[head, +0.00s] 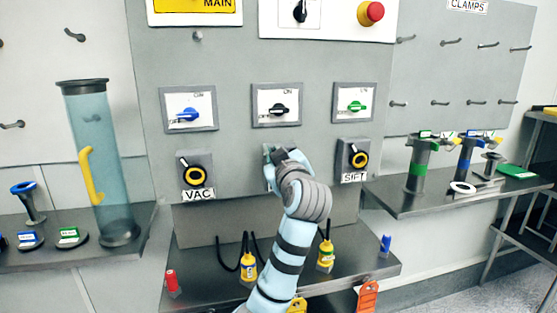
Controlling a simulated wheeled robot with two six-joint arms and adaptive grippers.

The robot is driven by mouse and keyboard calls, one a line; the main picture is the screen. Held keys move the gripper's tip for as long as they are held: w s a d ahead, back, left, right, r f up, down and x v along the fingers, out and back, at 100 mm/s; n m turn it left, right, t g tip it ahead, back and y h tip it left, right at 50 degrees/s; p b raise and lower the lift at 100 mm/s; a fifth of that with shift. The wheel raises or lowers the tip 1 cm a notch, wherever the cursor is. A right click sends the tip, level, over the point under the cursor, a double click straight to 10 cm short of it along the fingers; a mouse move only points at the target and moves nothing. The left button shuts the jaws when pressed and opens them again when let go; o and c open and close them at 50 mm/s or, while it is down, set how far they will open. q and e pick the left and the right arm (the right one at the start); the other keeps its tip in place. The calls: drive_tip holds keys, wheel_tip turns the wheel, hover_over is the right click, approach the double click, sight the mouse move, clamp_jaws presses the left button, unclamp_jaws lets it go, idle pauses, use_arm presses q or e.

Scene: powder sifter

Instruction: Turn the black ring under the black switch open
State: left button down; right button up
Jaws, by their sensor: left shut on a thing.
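The black switch (280,110) sits on a white plate in the middle of the grey wall panel, its handle lying roughly level. My left gripper (272,168) is directly below it against the panel, between the two yellow-ringed knobs. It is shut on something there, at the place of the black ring. The ring itself is hidden behind the gripper and wrist. My right gripper is not in view.
A blue switch (188,115) and a green switch (357,106) flank the black one. Knobs labelled VAC (196,175) and SIFT (353,160) sit below them. Yellow plugs (248,267) stand on the ledge below. A clear cylinder (95,165) stands at left.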

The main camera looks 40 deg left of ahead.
use_arm(q)
drive_tip(key=shift+s+f+n, duration=0.1)
drive_tip(key=shift+f+n, duration=0.05)
drive_tip(key=shift+n, duration=0.15)
drive_tip(key=c, duration=1.7)
unclamp_jaws()
drive_tip(key=v, duration=1.2)
